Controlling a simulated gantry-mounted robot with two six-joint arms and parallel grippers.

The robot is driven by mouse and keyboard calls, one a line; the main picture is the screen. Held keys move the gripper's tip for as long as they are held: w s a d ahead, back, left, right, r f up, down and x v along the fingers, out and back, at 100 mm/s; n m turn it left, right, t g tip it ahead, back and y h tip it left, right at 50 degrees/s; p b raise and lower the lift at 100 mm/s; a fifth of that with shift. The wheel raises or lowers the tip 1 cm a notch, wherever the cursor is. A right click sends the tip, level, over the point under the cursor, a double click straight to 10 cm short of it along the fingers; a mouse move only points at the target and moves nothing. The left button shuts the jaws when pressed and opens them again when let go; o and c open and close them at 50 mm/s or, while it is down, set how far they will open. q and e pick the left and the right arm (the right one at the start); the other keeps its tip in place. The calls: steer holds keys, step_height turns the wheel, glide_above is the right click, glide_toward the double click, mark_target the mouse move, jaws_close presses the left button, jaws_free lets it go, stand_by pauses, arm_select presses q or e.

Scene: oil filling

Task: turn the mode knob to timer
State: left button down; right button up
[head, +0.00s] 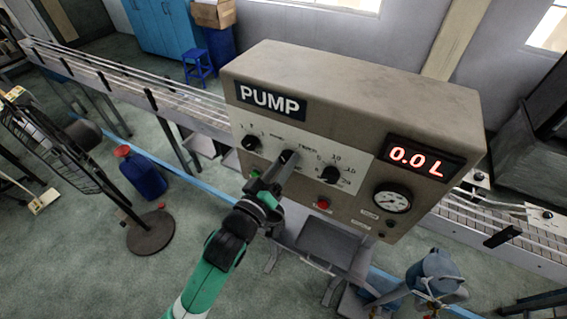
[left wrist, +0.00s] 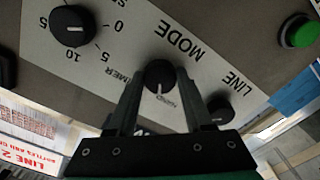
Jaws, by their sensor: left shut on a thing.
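The grey-beige pump box (head: 350,110) carries a row of black knobs on a white panel. The middle one is the mode knob (left wrist: 160,74), below the word MODE in the left wrist view. My left gripper (head: 286,162) reaches up to it from below. In the left wrist view its two fingers (left wrist: 159,84) are shut on the knob's sides. A short white mark on the knob points toward the bottom of that view, near small, hard-to-read lettering. The TIMER label (left wrist: 125,78) lies left of the knob there. In the head view the gripper largely hides the knob.
The line knob (head: 251,143) and a numbered knob (head: 331,175) flank the mode knob. A red button (head: 323,203), a gauge (head: 393,200) and a display reading 0.0 L (head: 417,162) are on the same face. A conveyor (head: 130,82) runs behind the box.

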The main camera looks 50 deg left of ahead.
arm_select(q)
steer(key=shift+m, duration=0.5)
steer(key=m+p, duration=0.2)
steer(key=m, duration=0.3)
steer(key=shift+r, duration=0.1)
steer(key=m+p, duration=0.2)
steer(key=m, duration=0.4)
steer(key=shift+p, duration=0.3)
steer(key=shift+c, duration=1.5)
jaws_free()
steer(key=shift+s, duration=0.1)
